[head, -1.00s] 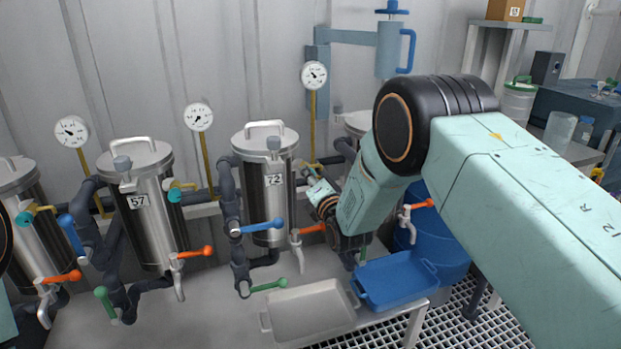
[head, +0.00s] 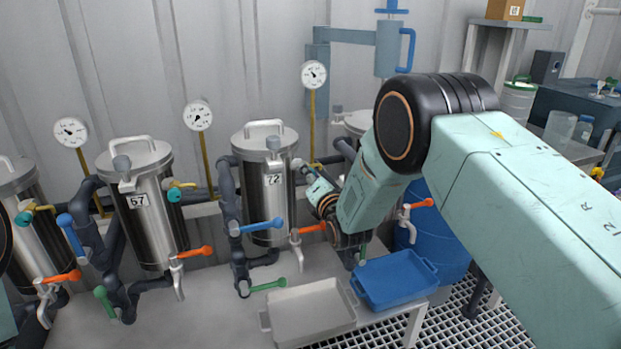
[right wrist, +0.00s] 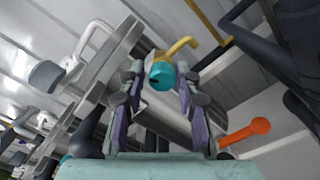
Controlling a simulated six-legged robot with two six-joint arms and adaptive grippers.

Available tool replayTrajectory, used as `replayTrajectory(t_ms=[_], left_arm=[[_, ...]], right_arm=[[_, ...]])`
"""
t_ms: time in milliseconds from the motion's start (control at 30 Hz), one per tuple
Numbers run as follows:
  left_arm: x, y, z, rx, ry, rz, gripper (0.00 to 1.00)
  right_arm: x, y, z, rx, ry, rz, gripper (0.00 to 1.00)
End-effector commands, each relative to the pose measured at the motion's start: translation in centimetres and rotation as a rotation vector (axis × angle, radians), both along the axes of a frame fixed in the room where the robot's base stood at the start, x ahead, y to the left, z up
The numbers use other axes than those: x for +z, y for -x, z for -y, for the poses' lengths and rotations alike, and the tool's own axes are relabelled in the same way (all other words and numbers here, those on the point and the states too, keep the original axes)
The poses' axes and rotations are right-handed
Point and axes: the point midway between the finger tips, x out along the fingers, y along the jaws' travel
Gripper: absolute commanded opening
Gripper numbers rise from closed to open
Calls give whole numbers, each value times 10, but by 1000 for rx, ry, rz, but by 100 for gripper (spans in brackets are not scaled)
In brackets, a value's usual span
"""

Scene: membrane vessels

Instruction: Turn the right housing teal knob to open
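The steel housing marked 72 (head: 268,205) stands upright in the head view, left of my right arm. My right gripper (head: 312,182) is at the right side of its upper body. In the right wrist view a teal knob (right wrist: 161,75) on a yellow pipe sits between the fingertips of my right gripper (right wrist: 160,80). The two fingers are apart, one on each side of the knob; a narrow gap seems to show, and contact cannot be made out. In the head view my gripper and arm hide this knob. My left gripper is not in view.
Blue (head: 262,225), orange (head: 312,228) and green (head: 268,285) handles stick out near housing 72. A grey tray (head: 265,322) and a blue tray (head: 372,300) lie below.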

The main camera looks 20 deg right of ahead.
Motion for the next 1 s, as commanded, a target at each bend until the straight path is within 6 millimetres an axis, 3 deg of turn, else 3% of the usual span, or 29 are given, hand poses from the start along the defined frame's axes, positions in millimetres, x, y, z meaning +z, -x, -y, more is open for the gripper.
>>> replayTrajectory(t_ms=[200, 567, 1000], left_arm=[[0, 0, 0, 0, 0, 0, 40], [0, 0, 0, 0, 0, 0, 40], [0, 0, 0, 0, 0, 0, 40]], right_arm=[[-2, 1, -1, 3, 1, -5, 50], [-5, 6, -2, 5, 1, -11, 50], [-4, 66, 0, 4, 1, -12, 50]])
